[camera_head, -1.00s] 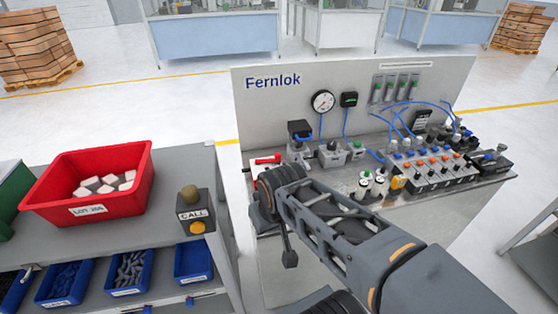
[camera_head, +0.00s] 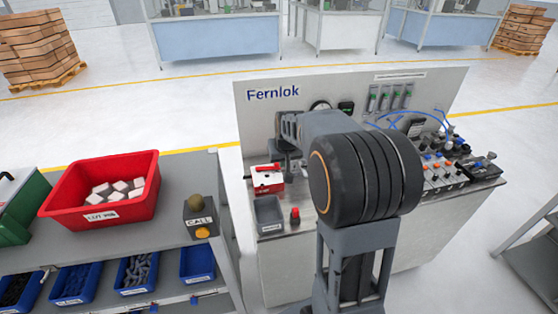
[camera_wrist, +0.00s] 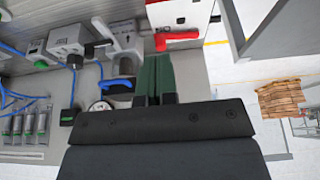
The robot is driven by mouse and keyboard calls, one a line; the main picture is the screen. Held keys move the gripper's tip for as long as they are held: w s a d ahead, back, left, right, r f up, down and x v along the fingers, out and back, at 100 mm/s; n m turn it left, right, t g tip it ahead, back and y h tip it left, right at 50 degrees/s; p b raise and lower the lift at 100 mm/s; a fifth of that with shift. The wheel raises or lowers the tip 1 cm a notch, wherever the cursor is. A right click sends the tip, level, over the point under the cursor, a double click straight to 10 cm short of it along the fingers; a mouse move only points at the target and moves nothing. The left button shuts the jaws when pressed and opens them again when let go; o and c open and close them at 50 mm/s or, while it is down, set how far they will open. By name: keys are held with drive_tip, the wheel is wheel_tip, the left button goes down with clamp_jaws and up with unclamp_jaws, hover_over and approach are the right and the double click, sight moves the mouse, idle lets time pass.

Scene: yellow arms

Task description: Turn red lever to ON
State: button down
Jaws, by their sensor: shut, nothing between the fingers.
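The red lever (camera_head: 265,167) sits on a red and white box (camera_head: 268,184) at the left end of the Fernlok bench. In the wrist view the red lever (camera_wrist: 180,37) lies roughly level across the box face (camera_wrist: 182,14), with its end toward the left. My gripper shows there as two green fingers (camera_wrist: 157,57) pressed together, empty. Their tips appear just below the lever in the picture; I cannot tell whether they touch it. In the head view my gripper is mostly hidden behind my arm, just right of the box. ON/OFF marks are not readable.
A grey bin (camera_head: 269,216) and a red knob (camera_head: 295,216) stand in front of the box. A shelf with a red bin (camera_head: 101,190) stands to the left.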

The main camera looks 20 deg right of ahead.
drive_tip(key=p, duration=0.2)
approach(278, 168)
drive_tip(key=f, duration=0.1)
drive_tip(key=s+f, duration=0.1)
drive_tip(key=f, duration=0.1)
drive_tip(key=s+f, duration=0.1)
drive_tip(key=f, duration=0.1)
drive_tip(key=shift+s+a, duration=0.25)
drive_tip(key=shift+a, duration=0.05)
drive_tip(key=shift+w+d+f+p, duration=0.15)
drive_tip(key=shift+w+p, duration=0.25)
drive_tip(key=shift+w, duration=0.65)
drive_tip(key=shift+w+d+p, duration=0.25)
drive_tip(key=shift+w+p, duration=0.05)
drive_tip(key=shift+w, duration=0.65)
drive_tip(key=shift+w+f, duration=0.1)
drive_tip(key=shift+w+d+f+b, duration=0.1)
drive_tip(key=shift+w+b, duration=0.15)
drive_tip(key=shift+b, duration=0.35)
drive_tip(key=shift+w+d+b, duration=0.4)
drive_tip(key=shift+w+b, duration=0.25)
drive_tip(key=shift+b, duration=0.05)
drive_tip(key=shift+s, duration=0.1)
